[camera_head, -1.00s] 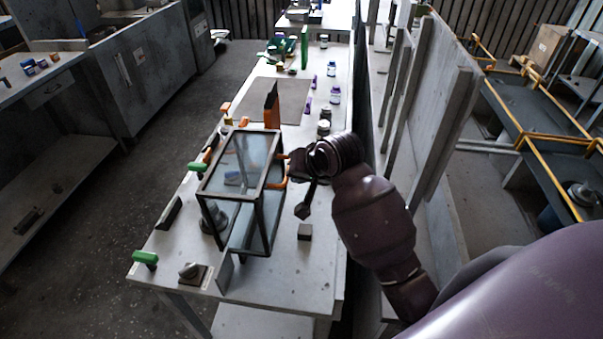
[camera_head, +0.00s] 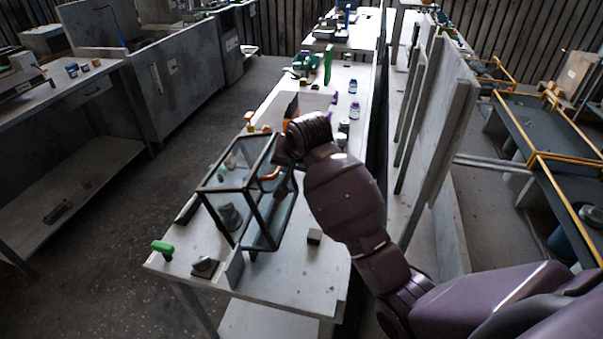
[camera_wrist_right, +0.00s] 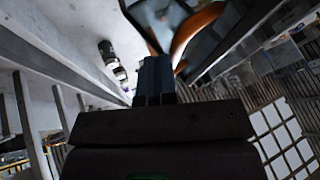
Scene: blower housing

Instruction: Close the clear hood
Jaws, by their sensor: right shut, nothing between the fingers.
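The clear hood (camera_head: 222,188), a box of clear panels in a dark frame, stands on the near part of the long grey table. A round dark part (camera_head: 230,216) shows through its panels. I cannot tell how far the hood is from closed. Its orange handle (camera_head: 269,174) is on the right side; in the right wrist view an orange curved bar (camera_wrist_right: 195,30) lies just beyond the fingers. My right gripper (camera_head: 283,165) is at the hood's upper right edge, partly hidden by its wrist. In the wrist view its fingers (camera_wrist_right: 155,75) are together and empty. My left gripper is out of view.
The table (camera_head: 290,275) holds a small dark block (camera_head: 314,236), a green-handled part (camera_head: 162,248) and a knob on a plate (camera_head: 205,265) near the front. Bottles (camera_head: 354,110) stand farther back. An upright grey panel (camera_head: 440,130) is close on the right.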

